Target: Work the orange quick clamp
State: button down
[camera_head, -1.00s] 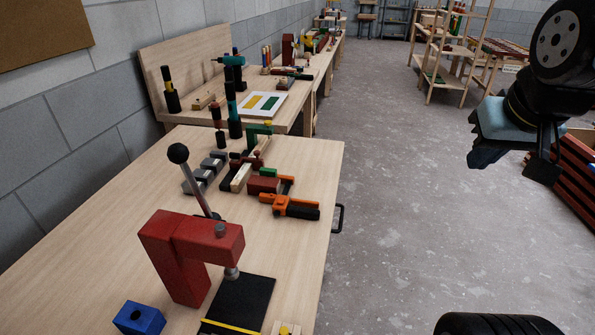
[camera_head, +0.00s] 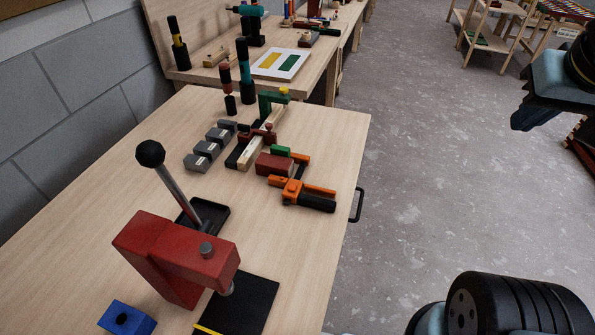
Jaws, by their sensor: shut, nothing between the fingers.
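The orange quick clamp (camera_head: 293,190) lies on the wooden workbench (camera_head: 330,135), near its right edge. It has orange jaws and a bar, with a black handle (camera_head: 316,203) pointing right. Its jaw end lies against or close beside a dark red block (camera_head: 273,164); I cannot tell whether they touch. My gripper (camera_head: 535,114) is only partly in view at the upper right, over the floor and well apart from the clamp. It is shut and empty. Its far part is cut off by the picture edge.
A red press (camera_head: 175,255) with a black-knobbed lever stands in front, left of the clamp. Grey blocks (camera_head: 208,147), a green clamp (camera_head: 272,102) and upright tools stand behind. A black bench handle (camera_head: 357,204) sticks out at right.

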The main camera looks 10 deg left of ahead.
jog(key=w+a+f+n+g+h, duration=0.1)
jog(key=w+a+f+n+g, duration=0.15)
jog(key=w+a+n, duration=0.3)
jog(key=n+t+h, duration=0.3)
jog(key=n+t, duration=0.2)
jog(key=n, duration=1.1)
send_over(290, 189)
notch_tip(290, 189, down, 12)
jog(key=shift+w, duration=0.1)
jog(key=shift+f, duration=0.1)
jog(key=shift+f, duration=4.35)
